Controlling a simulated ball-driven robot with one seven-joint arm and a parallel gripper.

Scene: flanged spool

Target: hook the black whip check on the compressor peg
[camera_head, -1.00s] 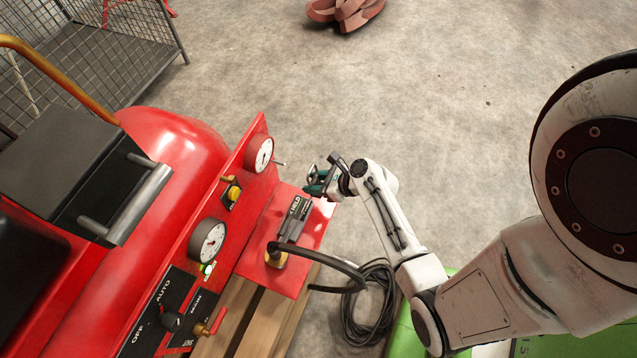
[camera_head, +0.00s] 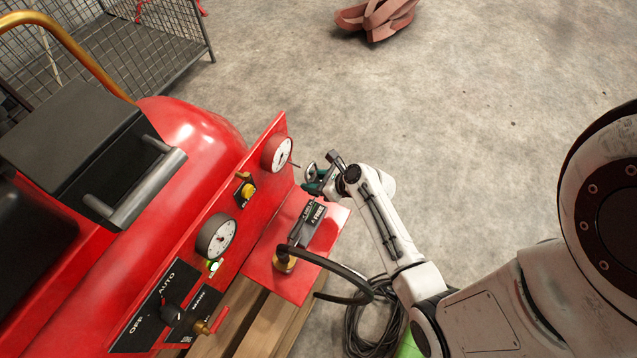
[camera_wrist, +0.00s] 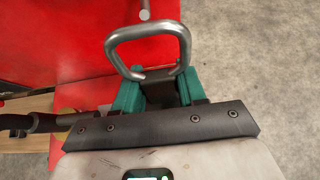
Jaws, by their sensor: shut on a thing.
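The whip check shows in the wrist view as a rounded metal loop (camera_wrist: 150,36) on a dark strap (camera_wrist: 160,73). My gripper (camera_wrist: 158,88), with green fingers, is shut on the strap, and the loop sticks out ahead. In the head view my gripper (camera_head: 318,186) is beside the red panel's right end, with the loop (camera_head: 310,171) facing the panel. The compressor peg (camera_head: 292,164) is a thin metal pin beside the upper gauge. In the wrist view the peg tip (camera_wrist: 145,14) shows just beyond the loop's far bar, not inside the opening.
The red compressor (camera_head: 190,140) fills the left side. A black labelled block (camera_head: 312,222) and a brass fitting with a black hose (camera_head: 330,265) are on the red shelf (camera_head: 292,285) below my gripper. Open concrete floor (camera_head: 480,120) lies to the right.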

